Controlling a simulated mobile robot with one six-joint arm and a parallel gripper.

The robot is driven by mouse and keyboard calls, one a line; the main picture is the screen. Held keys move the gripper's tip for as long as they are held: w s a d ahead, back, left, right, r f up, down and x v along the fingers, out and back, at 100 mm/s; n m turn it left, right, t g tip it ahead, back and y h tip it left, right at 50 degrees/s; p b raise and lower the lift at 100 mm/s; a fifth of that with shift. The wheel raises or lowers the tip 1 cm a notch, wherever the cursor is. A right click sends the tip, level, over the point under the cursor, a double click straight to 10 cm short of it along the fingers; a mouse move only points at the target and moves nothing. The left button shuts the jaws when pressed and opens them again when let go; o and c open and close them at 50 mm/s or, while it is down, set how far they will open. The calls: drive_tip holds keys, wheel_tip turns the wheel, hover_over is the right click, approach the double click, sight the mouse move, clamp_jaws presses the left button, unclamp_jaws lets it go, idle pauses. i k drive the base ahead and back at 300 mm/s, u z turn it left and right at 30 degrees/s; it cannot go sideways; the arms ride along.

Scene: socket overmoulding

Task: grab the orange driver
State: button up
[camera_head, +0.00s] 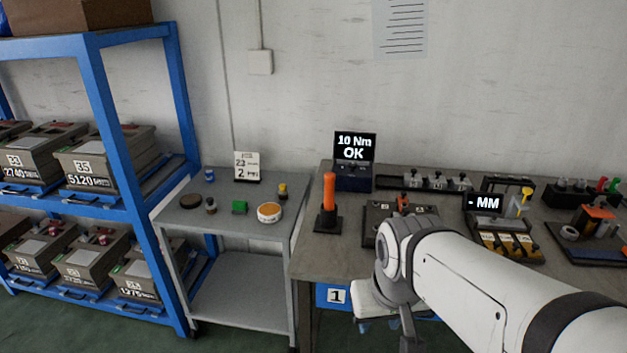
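The orange driver (329,189) stands upright in a black stand (328,221) on the left part of the grey workbench (338,258). Its orange handle points up and its lower end is hidden in the stand. My white arm reaches in from the lower right, and its bent joint is to the right of the driver and nearer to the camera. I cannot make out the fingers of my gripper. Nothing of mine touches the driver.
A display reading "10 Nm OK" (354,147) stands behind the driver. A dark fixture block (375,228) is just right of it, partly behind my arm. A grey cart (228,236) with small items and a blue shelf (180,120) are left.

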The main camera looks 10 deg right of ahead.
sight(330, 178)
drive_tip(key=u, duration=0.05)
drive_tip(key=i, duration=1)
drive_tip(key=z, duration=0.15)
drive_tip(key=k, duration=0.5)
drive_tip(key=u, duration=0.35)
drive_tip(key=i, duration=0.6)
